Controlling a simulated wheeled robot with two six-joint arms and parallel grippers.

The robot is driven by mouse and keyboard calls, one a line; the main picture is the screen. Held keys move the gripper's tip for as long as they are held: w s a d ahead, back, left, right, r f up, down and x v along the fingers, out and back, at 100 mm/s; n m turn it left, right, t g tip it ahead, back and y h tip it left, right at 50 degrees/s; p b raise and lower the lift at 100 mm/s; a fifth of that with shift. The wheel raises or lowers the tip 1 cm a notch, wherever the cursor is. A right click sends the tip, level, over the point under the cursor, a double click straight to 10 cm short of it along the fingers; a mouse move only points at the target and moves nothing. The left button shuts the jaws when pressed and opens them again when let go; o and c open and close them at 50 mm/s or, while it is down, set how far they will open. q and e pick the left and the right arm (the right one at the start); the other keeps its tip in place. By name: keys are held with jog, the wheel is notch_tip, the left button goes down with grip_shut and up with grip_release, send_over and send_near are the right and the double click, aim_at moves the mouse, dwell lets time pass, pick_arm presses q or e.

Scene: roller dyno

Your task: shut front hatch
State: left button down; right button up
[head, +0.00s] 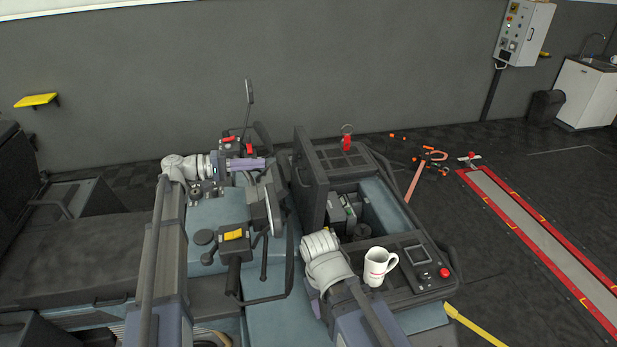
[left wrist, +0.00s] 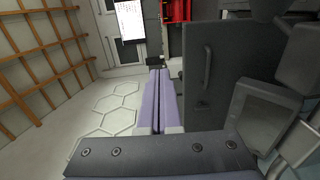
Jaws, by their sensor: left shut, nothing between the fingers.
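The front hatch (head: 311,172) is a dark panel standing upright, open, at the left edge of an open compartment (head: 378,208) in the vehicle's front. In the left wrist view a dark panel with a vertical handle (left wrist: 225,90), apparently the hatch, fills the right of centre. My left gripper (head: 268,163) has purple fingers, shut and empty, to the left of the hatch. In the left wrist view the fingers (left wrist: 159,74) lie together beside the panel's left edge; I cannot tell whether they touch it. My right gripper is not visible; only parts of my right arm show.
A white mug (head: 377,266) stands on the console right of my right arm, near a small screen and a red button (head: 444,272). A steering wheel (head: 272,205) and levers lie between my arms. Orange-handled tools (head: 428,160) lie on the floor behind, beside a red-edged floor track (head: 540,240).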

pick_arm(q)
jog(key=shift+w+d+f+b, duration=0.1)
jog(key=shift+w+f+b, duration=0.05)
jog(key=shift+f+b, duration=1.05)
jog(key=shift+w+d+f+b, duration=0.1)
jog(key=shift+f+b, duration=0.8)
jog(key=shift+f, duration=0.5)
jog(key=b, duration=0.1)
send_over(301, 185)
jog(key=s+d, duration=0.1)
jog(key=f, duration=0.1)
jog(key=shift+d, duration=0.15)
